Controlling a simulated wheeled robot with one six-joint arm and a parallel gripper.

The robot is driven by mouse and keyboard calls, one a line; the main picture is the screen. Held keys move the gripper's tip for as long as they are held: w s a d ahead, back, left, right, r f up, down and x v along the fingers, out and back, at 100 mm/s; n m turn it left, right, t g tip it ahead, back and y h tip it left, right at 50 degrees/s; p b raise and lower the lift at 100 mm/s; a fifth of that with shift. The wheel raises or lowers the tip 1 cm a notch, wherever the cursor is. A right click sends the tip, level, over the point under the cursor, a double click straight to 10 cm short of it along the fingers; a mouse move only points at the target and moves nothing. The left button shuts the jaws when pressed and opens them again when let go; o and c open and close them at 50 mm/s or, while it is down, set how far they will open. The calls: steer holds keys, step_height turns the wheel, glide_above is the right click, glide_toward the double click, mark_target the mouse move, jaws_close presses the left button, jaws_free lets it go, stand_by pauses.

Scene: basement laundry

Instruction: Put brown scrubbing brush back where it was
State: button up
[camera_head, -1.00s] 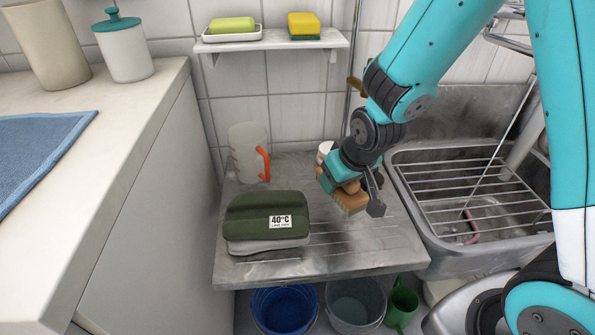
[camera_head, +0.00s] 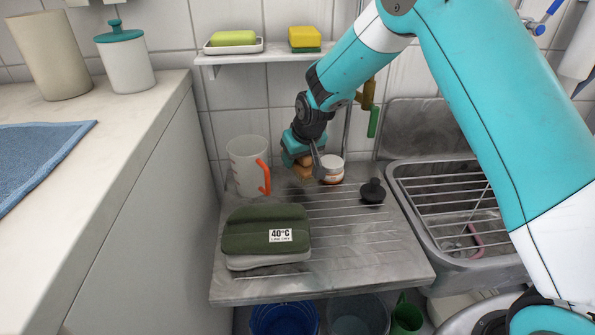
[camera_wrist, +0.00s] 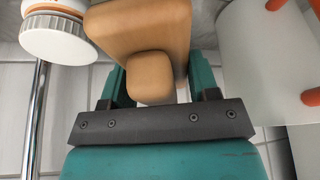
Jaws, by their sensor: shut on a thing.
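The brown scrubbing brush (camera_head: 303,168) is in my gripper (camera_head: 304,158), near the back of the metal drainboard (camera_head: 340,262). In the wrist view the wooden brush (camera_wrist: 140,28) shows close up, its rounded grip between the teal fingers of my gripper (camera_wrist: 150,85). In the head view my gripper partly hides the brush. It is between the measuring jug and a small white jar. I cannot tell whether its bristles touch the board.
A measuring jug (camera_head: 246,168) with an orange handle stands left of the brush. A white jar (camera_head: 331,170) is close on the right, a black plug (camera_head: 372,191) farther right. A folded green cloth (camera_head: 262,232) lies in front. A shelf (camera_head: 275,50) hangs above; the sink (camera_head: 455,262) is right.

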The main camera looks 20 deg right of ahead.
step_height(320, 180, down, 4)
steer(key=shift+w+f+b, duration=0.1)
steer(key=shift+f+b, duration=0.15)
steer(key=shift+b, duration=0.4)
steer(key=shift+w, duration=0.1)
steer(key=o, duration=0.4)
steer(key=shift+f, duration=0.15)
steer(key=o, duration=0.4)
